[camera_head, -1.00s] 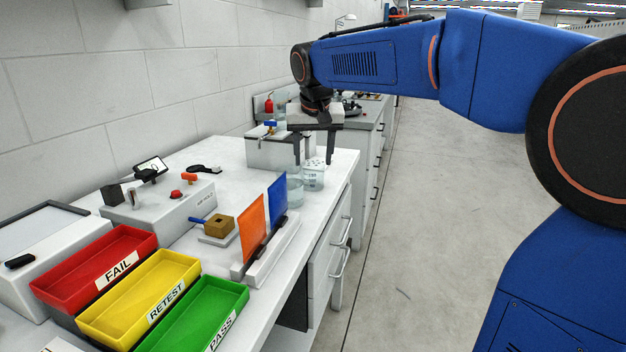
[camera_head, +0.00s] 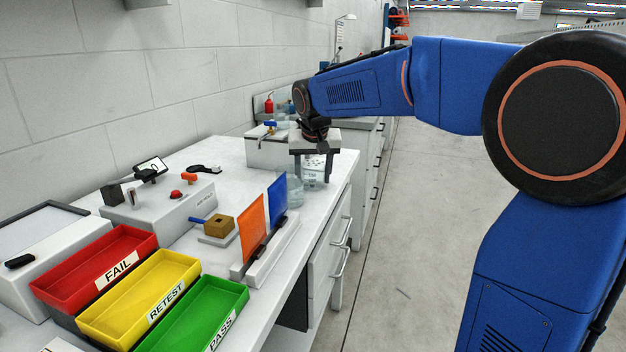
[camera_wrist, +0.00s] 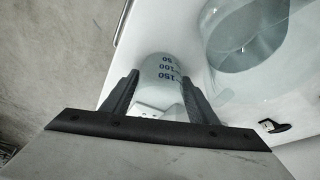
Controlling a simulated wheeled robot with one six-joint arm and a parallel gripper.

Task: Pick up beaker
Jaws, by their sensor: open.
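The beaker (camera_head: 314,171) is a clear vessel with blue volume marks, standing on the white bench near its front edge. In the wrist view the beaker (camera_wrist: 162,66) shows its 50, 100 and 150 marks between my two fingers. My gripper (camera_head: 312,178) is over the beaker, pointing down, with one finger on each side. In the wrist view my gripper (camera_wrist: 160,77) is open, and I cannot tell whether either finger touches the glass. My gripper's palm hides part of the beaker.
A larger clear glass vessel (camera_wrist: 248,42) stands close beside the beaker. A white box with a blue-handled tap (camera_head: 268,150) is behind. Orange (camera_head: 252,226) and blue (camera_head: 278,198) panels stand nearer on the bench. Red, yellow and green trays (camera_head: 190,322) sit at the front left.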

